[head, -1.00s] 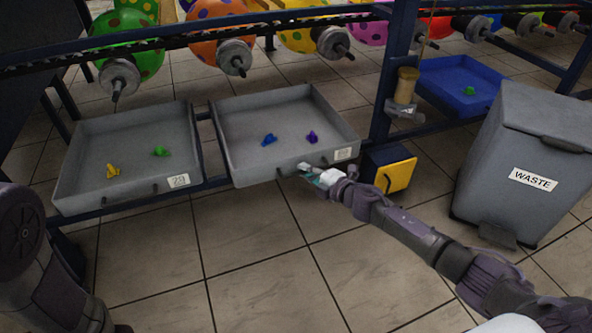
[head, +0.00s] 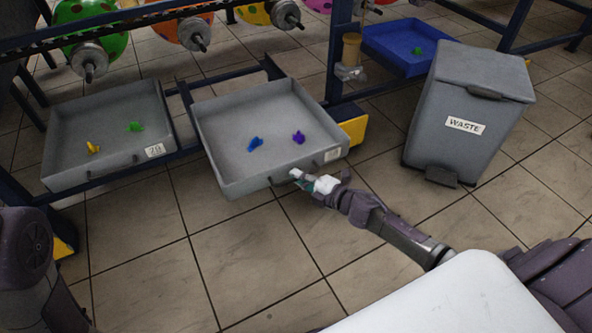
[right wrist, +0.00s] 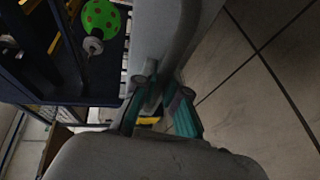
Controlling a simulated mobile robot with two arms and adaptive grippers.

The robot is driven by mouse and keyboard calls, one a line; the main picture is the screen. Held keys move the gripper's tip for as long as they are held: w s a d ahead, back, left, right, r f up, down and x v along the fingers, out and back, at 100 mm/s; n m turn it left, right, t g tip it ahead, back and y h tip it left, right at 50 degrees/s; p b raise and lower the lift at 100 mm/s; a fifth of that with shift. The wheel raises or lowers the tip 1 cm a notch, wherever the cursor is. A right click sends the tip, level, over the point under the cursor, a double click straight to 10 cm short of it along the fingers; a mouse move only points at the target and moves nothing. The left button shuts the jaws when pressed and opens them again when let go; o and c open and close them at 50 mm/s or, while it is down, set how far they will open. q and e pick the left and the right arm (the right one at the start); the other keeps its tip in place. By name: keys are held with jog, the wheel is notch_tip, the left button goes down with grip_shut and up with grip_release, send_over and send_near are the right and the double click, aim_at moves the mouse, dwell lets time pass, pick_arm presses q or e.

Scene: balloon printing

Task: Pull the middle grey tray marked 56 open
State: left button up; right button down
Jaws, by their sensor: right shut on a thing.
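The middle grey tray (head: 232,187) sticks out in front of the dark rack, further forward than the grey tray to its left. Its label (head: 332,155) is too small to read. A blue piece (head: 255,144) and a purple piece (head: 298,137) lie in it. My right gripper (head: 299,177) is at the tray's front wall, shut on the tray's handle. In the right wrist view its teal fingers (right wrist: 160,110) close around the handle (right wrist: 150,92), beside the grey tray wall. My left arm shows at the lower left, its gripper out of view.
The left grey tray (head: 112,174), labelled 79 or similar, holds a yellow and a green piece. A blue tray (head: 385,42) is at the back right. A grey waste bin (head: 455,140) stands right of my right arm. Tiled floor in front is clear.

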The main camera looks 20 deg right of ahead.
jog(key=shift+s, duration=0.25)
jog(key=c, duration=1.2)
grip_release()
jog(key=v, duration=1.2)
jog(key=shift+r, duration=0.1)
